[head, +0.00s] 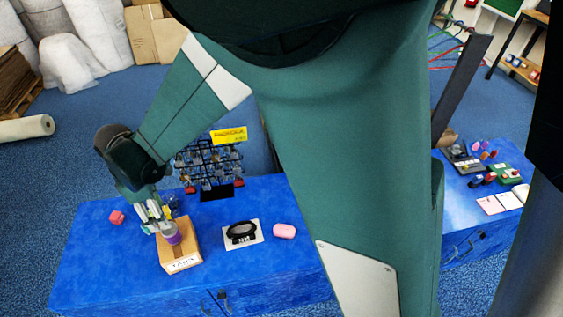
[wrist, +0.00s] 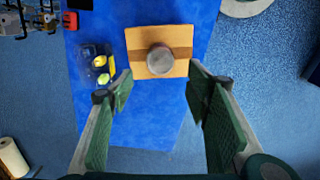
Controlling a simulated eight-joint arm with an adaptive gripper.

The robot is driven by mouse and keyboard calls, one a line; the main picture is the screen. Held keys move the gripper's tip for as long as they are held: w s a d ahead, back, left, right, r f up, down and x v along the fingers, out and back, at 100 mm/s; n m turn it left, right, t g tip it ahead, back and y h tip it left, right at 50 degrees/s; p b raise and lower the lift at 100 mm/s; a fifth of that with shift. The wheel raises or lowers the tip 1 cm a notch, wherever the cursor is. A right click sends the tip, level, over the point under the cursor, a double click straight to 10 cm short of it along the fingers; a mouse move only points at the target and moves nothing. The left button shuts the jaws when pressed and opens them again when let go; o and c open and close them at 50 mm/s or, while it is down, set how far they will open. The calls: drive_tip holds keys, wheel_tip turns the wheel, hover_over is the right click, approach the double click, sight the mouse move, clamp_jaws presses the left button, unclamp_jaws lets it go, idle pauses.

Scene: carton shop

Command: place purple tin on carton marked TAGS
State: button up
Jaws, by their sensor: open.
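The purple tin (head: 173,237) stands upright on top of a brown carton (head: 187,249). The carton's front label has dark lettering that looks like TAGS. In the wrist view the tin's round grey lid (wrist: 160,60) sits near the middle of the carton top (wrist: 138,40), over a darker tape strip. My gripper (head: 162,228) is at the tin in the head view and partly covers it. In the wrist view my gripper (wrist: 158,88) is open, its green-padded fingers spread wide, with the tin beyond the tips and touching neither finger.
A clear container (wrist: 97,63) with yellow and green items stands beside the carton. A black object (head: 241,231) on a white card and a pink block (head: 284,231) lie right. A wire rack (head: 208,165) stands behind.

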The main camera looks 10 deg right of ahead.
drive_tip(key=w+d+r+m+t, duration=0.1)
drive_tip(key=d+r+m, duration=0.2)
drive_tip(key=d+r, duration=0.35)
drive_tip(key=d+r+m+t+y, duration=0.1)
drive_tip(key=d+r+m, duration=0.2)
drive_tip(key=d, duration=0.7)
drive_tip(key=w+d+r+m+t, duration=0.1)
drive_tip(key=d+r+m, duration=0.3)
drive_tip(key=d, duration=0.5)
drive_tip(key=s+d+r+m+t, duration=0.1)
drive_tip(key=s+d+r+m, duration=0.1)
drive_tip(key=d, duration=0.6)
drive_tip(key=s+d+r+m+t, duration=0.1)
drive_tip(key=s+d+m, duration=0.3)
drive_tip(key=s+d, duration=0.2)
drive_tip(key=s+d+r+m+t+h, duration=0.1)
drive_tip(key=s+d+r+m+t, duration=0.1)
drive_tip(key=d, duration=0.8)
drive_tip(key=shift+s+r+m, duration=0.3)
drive_tip(key=shift+s+m, duration=0.6)
drive_tip(key=shift+s, duration=0.2)
drive_tip(key=shift+f, duration=0.15)
drive_tip(key=shift+f+b, duration=1.15)
drive_tip(key=shift+b, duration=0.15)
